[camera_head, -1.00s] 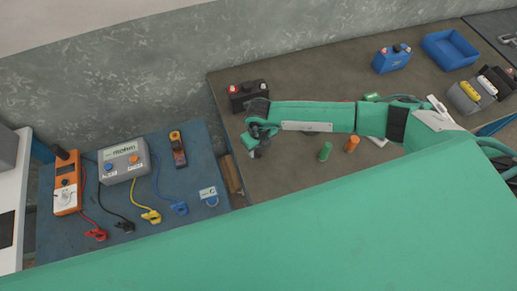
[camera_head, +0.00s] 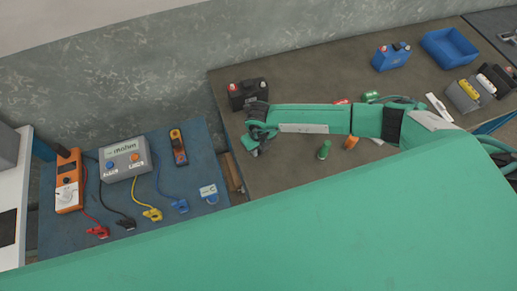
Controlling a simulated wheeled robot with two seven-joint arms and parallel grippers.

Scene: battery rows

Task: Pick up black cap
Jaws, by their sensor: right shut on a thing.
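My right gripper (camera_head: 254,150) is over the brown table, below the black battery in the picture. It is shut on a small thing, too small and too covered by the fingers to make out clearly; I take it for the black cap. The black battery (camera_head: 241,97) stands at the table's left back corner with red and light terminals on top. My right arm reaches across the table from the right. My left gripper is out of view.
On the brown table (camera_head: 290,180), a green cylinder (camera_head: 324,150) and an orange one (camera_head: 351,143) stand below my arm. A blue battery (camera_head: 391,57) and a blue bin (camera_head: 449,47) are at the back right. A tester (camera_head: 125,158) with clip leads is on the blue table.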

